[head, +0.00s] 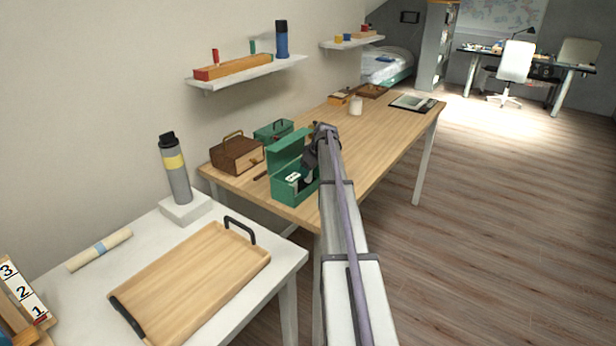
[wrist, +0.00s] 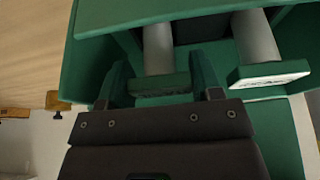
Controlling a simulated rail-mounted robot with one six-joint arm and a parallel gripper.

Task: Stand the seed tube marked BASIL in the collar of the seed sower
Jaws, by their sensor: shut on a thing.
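An open green box (head: 288,197) stands on the wooden table with its lid raised. My gripper (head: 308,176) reaches into it from the right. In the wrist view my gripper (wrist: 162,82) has its fingers on either side of a green tag on a grey tube (wrist: 158,46), and is shut on it. The tube is still among the box walls. A second grey tube (wrist: 255,40) beside it carries a green tag with a pale face. Its lettering is unreadable, and BASIL shows on neither tube. I cannot tell which thing is the seed sower.
A brown case (head: 237,154) and a closed green box (head: 273,131) stand behind the open box. The white table (head: 80,285) holds a wooden tray (head: 195,275) and a grey cylinder with a yellow band (head: 176,172). The wooden table's right side (head: 385,135) is mostly clear.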

